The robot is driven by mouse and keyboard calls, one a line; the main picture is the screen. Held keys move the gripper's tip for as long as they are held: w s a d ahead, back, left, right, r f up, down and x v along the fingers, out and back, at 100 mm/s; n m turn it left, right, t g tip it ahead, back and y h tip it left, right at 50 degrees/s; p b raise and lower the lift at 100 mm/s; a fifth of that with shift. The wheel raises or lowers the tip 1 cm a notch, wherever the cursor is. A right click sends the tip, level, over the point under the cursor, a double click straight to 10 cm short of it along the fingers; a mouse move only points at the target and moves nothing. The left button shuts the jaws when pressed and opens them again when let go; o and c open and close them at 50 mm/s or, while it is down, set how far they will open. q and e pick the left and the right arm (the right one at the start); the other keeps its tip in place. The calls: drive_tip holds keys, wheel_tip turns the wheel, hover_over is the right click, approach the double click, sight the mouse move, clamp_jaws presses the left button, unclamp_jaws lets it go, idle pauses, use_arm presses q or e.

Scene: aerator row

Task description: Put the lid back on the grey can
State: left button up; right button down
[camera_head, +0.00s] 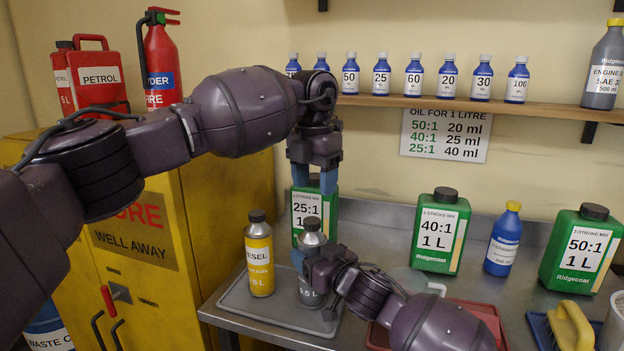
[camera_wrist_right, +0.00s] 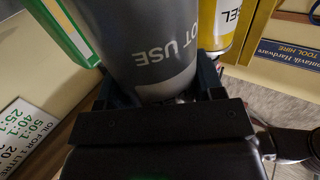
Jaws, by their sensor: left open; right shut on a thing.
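The grey can (camera_head: 312,292) stands upright on a grey tray (camera_head: 262,312), partly hidden by my right gripper (camera_head: 316,272), which is shut around its body. In the right wrist view the can (camera_wrist_right: 155,45) fills the space between the fingers of my right gripper (camera_wrist_right: 160,92), its printing upside down. A dark lid (camera_head: 311,223) sits on top of the can's neck; I cannot tell whether it is fully seated. My left gripper (camera_head: 314,182) is open and empty, pointing down above the lid with a gap between.
A yellow diesel can (camera_head: 260,262) stands close left of the grey can. A green 25:1 bottle (camera_head: 306,207) is right behind. Another green bottle (camera_head: 440,232), a blue bottle (camera_head: 503,240) and a red tray (camera_head: 487,318) are to the right. A shelf (camera_head: 450,103) with small bottles runs above.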

sight(312, 220)
use_arm(q)
drive_tip(key=n, duration=0.4)
drive_tip(key=shift+a, duration=0.1)
drive_tip(key=n, duration=0.4)
drive_tip(key=shift+n, duration=0.3)
drive_tip(key=n, duration=0.4)
drive_tip(key=shift+a, duration=0.1)
drive_tip(key=n, duration=0.5)
drive_tip(key=shift+f, duration=3.95)
